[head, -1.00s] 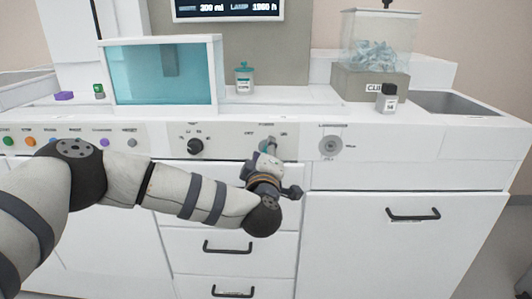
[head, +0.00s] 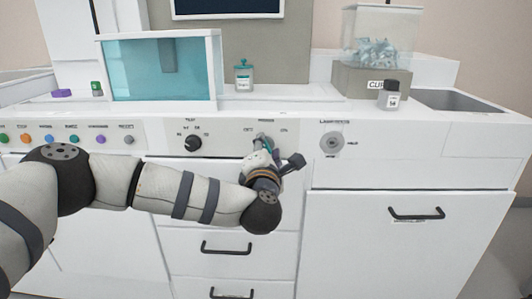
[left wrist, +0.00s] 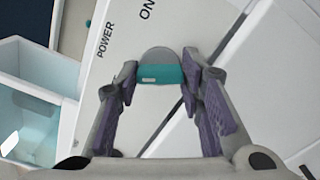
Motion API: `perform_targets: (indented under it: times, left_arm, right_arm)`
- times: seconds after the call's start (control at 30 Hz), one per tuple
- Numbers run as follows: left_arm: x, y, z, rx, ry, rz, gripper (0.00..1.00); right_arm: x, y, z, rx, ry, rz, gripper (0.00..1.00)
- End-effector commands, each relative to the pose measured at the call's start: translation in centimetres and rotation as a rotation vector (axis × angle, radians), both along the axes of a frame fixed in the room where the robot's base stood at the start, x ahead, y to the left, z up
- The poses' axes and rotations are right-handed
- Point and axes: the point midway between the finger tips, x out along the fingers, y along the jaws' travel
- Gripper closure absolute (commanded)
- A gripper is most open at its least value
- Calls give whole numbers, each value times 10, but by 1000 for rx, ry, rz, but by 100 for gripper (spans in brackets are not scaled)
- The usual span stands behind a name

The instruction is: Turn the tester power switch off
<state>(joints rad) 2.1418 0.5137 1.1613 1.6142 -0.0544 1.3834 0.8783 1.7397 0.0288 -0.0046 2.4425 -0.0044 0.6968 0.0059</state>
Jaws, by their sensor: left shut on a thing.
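The tester power switch (left wrist: 160,73) is a grey round base with a teal lever, on the white panel under the POWER label. In the left wrist view the lever sits between my left gripper's (left wrist: 160,80) purple-padded fingers, which are shut on it. In the head view my left gripper (head: 262,152) is at the switch, just below the POWER label. It covers most of the switch, and the lever appears to lean toward the OFF side. The display screen (head: 228,7) above is dark. My right gripper is not in view.
A black rotary knob (head: 193,143) and a row of coloured buttons (head: 74,138) are left on the panel. A round lock (head: 332,144) is to the right. Drawer handles (head: 227,248) stick out below. A teal tank (head: 160,75) and small bottle (head: 243,76) stand on the counter.

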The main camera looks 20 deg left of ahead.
Motion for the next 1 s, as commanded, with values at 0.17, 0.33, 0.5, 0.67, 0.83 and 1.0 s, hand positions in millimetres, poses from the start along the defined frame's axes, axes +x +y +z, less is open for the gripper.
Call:
perform_targets:
  times: [0.17, 0.33, 0.5, 0.67, 0.83, 1.0]
  left_arm:
    - [0, 0, -2, -122, -34, 0, 93]
    - [0, 0, -1, -211, -61, 0, 93]
    - [0, 0, -1, -269, -77, 0, 93]
    - [0, 0, 0, -297, -85, 0, 93]
    - [0, 0, 0, -308, -88, 0, 93]
    - [0, 0, 0, -308, -89, 0, 93]
  right_arm:
    - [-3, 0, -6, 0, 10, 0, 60]
    - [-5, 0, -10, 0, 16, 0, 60]
    - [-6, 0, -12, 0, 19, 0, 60]
    - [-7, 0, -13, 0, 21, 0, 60]
    - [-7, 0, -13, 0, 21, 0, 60]
    - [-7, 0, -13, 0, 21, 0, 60]
